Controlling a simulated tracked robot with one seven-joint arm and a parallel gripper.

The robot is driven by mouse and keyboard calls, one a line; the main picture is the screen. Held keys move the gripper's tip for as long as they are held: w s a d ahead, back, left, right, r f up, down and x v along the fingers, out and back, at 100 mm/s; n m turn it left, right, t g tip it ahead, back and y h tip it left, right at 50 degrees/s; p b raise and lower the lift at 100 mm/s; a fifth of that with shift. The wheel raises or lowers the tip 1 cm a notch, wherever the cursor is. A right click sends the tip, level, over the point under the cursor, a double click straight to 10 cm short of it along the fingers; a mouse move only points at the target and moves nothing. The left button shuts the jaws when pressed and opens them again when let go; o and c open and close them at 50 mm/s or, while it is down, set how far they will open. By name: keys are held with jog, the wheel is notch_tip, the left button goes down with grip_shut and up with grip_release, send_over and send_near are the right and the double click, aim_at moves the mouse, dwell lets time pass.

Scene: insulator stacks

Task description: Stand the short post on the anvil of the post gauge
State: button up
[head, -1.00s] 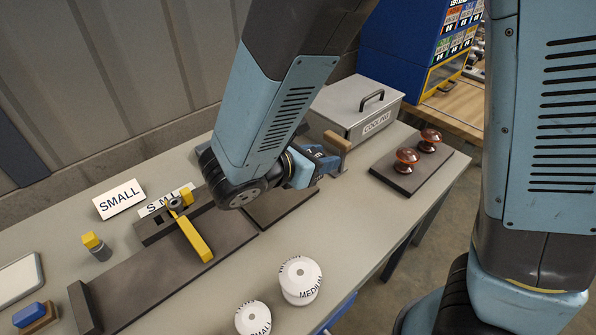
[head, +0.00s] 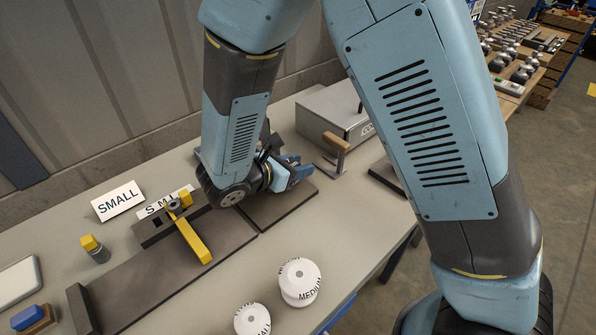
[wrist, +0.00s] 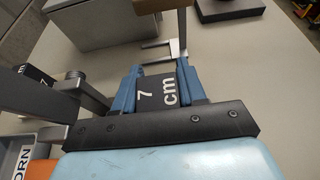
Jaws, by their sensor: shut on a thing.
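My gripper (wrist: 155,75) has blue fingers shut on a dark block marked "7 cm" (wrist: 155,92), which looks like the short post. In the head view my gripper (head: 295,172) is over the right part of the bench, close above a dark plate (head: 285,208); the block is hard to make out there. At the left of the wrist view stands a dark grey frame with a slanting bar (wrist: 72,38) and a round part, possibly the post gauge. Its anvil cannot be made out. My arm hides part of this area in the head view.
A sizing fixture with a yellow bar (head: 193,238) lies left. White spools (head: 299,282) stand at the front edge.

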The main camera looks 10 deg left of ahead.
jog(key=shift+f, duration=1)
jog(key=shift+f, duration=0.1)
jog(key=o, duration=1.2)
jog(key=shift+s, duration=0.1)
jog(key=v, duration=1.2)
